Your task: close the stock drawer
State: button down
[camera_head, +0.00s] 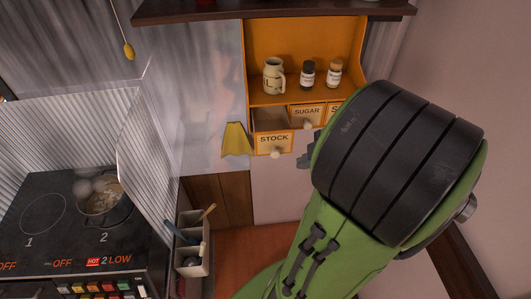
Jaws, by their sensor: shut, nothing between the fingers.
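The stock drawer (268,148) is orange with a white "STOCK" label and a round pale knob. It is pulled out of the orange wall cabinet (289,48), with its open top showing, and its front stands out ahead of the sugar drawer (305,112). My gripper (304,155) is a little to the right of the stock drawer's front. It is mostly hidden behind my large dark wrist, and only a small dark part shows. It is shut and empty. I cannot tell whether it touches the drawer.
A jug (273,76) and two jars stand on the cabinet shelf. Another drawer is partly hidden by my wrist. A yellow cloth (236,140) hangs left of the stock drawer. A utensil holder (191,254) and a stove with a pot (106,208) are lower left.

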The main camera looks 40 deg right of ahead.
jog(key=w+d+f, duration=0.1)
jog(key=w+f, duration=0.6)
jog(key=w, duration=0.1)
jog(key=shift+w+d+f, duration=0.2)
jog(key=shift+w, duration=0.2)
jog(key=b, duration=0.2)
send_near(276, 128)
jog(key=a+f, duration=0.1)
jog(key=w+a+f, duration=0.1)
jog(key=a, duration=0.1)
jog(key=w+a+f, duration=0.1)
jog(key=shift+a+f, duration=0.1)
jog(key=shift+a, duration=0.25)
jog(key=shift+s, duration=0.1)
